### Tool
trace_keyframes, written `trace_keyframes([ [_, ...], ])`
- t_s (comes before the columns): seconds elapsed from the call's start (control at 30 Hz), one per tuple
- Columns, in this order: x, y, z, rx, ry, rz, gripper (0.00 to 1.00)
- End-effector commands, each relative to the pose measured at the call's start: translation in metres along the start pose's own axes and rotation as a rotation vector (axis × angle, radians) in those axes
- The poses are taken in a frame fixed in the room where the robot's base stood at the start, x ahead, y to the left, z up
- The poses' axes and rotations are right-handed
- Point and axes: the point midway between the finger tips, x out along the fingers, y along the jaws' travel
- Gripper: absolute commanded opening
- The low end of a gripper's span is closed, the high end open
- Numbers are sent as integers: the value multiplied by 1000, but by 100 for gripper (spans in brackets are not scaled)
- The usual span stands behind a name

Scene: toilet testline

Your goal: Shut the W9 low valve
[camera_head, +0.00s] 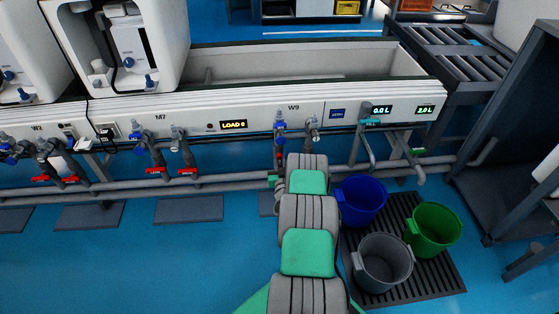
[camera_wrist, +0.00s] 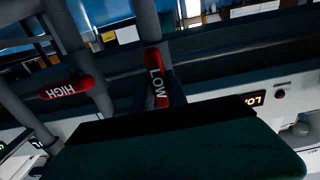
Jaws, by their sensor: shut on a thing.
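The W9 label (camera_head: 293,107) is on the white panel right of centre in the head view. Blue-topped taps (camera_head: 281,124) stand below it; my arm hides the lower pipes and handles there. In the wrist view, the red LOW handle (camera_wrist: 155,66) lies roughly in line with its grey pipe. My gripper (camera_wrist: 160,95) is shut on this handle, with its dark fingers partly hidden behind my dark green gripper body. The red HIGH handle (camera_wrist: 67,88) is to the left, crosswise to its pipe and apart from my gripper. My gripper is hidden behind my arm in the head view.
Blue (camera_head: 362,201), grey (camera_head: 382,263) and green (camera_head: 433,230) buckets stand on a dark grate right of my arm. A horizontal grey pipe (camera_head: 220,187) runs below the panel. M7 valves with red handles (camera_head: 188,171) are to the left.

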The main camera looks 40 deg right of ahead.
Motion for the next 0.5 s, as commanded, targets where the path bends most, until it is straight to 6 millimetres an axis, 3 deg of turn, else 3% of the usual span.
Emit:
trace_keyframes([
  [0.5, 0, 1, 2, 102, 0, 0, 0],
])
